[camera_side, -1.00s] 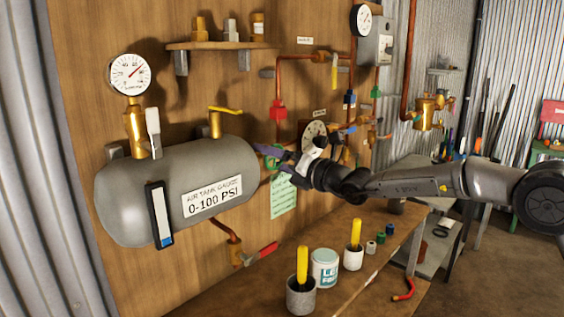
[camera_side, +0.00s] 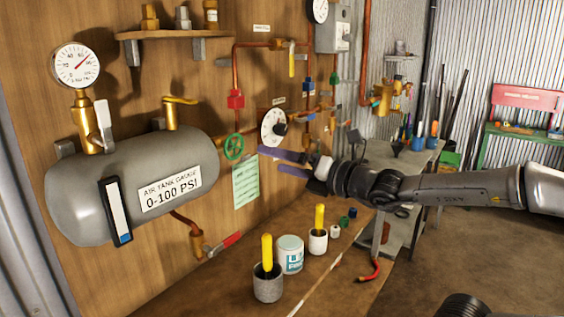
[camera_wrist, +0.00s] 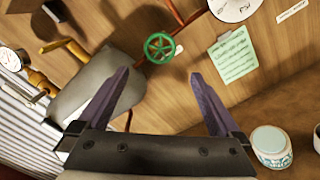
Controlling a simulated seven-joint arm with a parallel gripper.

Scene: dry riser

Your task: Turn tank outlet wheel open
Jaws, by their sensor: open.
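The tank outlet wheel is a green handwheel (camera_side: 233,147) at the right end of the grey air tank (camera_side: 90,195). It also shows in the wrist view (camera_wrist: 159,47), ahead of my jaws and near the top. My gripper (camera_side: 268,161) is to the right of the wheel in the side view, with its two purple fingers pointing left toward it. In the wrist view the fingers (camera_wrist: 163,80) are spread wide with nothing between them. The gripper is apart from the wheel. The tank (camera_wrist: 95,85) also shows behind the left finger.
A green note (camera_side: 246,184) hangs on the wooden wall below the wheel. A dial (camera_side: 273,127) and copper pipes with a red valve (camera_side: 236,99) are close by. A white can (camera_side: 290,253) and yellow-handled pots stand on the bench (camera_side: 215,285) below.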

